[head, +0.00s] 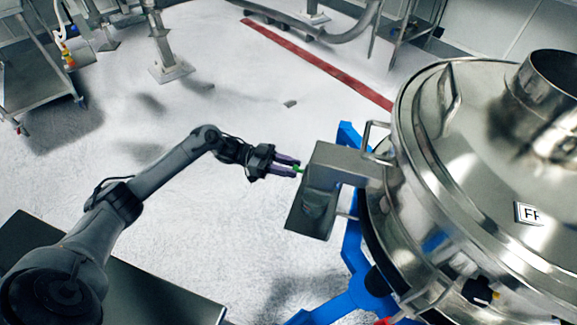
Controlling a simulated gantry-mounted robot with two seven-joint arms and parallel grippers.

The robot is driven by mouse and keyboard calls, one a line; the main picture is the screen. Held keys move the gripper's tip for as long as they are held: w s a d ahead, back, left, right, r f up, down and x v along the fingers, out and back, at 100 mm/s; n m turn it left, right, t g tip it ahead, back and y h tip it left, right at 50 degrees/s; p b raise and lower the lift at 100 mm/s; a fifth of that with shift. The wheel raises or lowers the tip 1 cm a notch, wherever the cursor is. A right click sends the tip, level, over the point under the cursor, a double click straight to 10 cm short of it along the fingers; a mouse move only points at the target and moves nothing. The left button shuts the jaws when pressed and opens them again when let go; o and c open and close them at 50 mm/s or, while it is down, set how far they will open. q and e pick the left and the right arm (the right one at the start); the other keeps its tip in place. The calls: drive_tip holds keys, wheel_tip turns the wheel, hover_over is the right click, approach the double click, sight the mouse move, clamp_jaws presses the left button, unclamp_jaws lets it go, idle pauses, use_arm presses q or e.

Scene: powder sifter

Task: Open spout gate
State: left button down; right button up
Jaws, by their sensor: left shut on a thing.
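The powder sifter (420,190) is a large round steel drum at the right. Its steel spout (335,165) juts out to the left and ends in an angled chute facing down. My left gripper (298,168) is at the left side of the spout, with its purple-grey fingers shut on a small green part (299,169), which looks like the spout gate's handle. The fingers hide most of this part. I cannot tell how far the gate is open. My right gripper is not in view.
A blue frame (352,255) stands under the sifter. A black knob (478,291) sits low on the drum. A steel cart (35,85) stands at the upper left. A red line (315,62) crosses the pale floor. The floor left of the spout is mostly clear.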

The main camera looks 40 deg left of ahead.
use_arm(q)
drive_tip(key=b+v, duration=0.1)
drive_tip(key=v, duration=0.4)
drive_tip(key=shift+a, duration=0.1)
drive_tip(key=c, duration=0.8)
unclamp_jaws()
drive_tip(key=shift+a, duration=0.1)
drive_tip(key=shift+b+v, duration=1.15)
drive_tip(key=shift+v, duration=4.25)
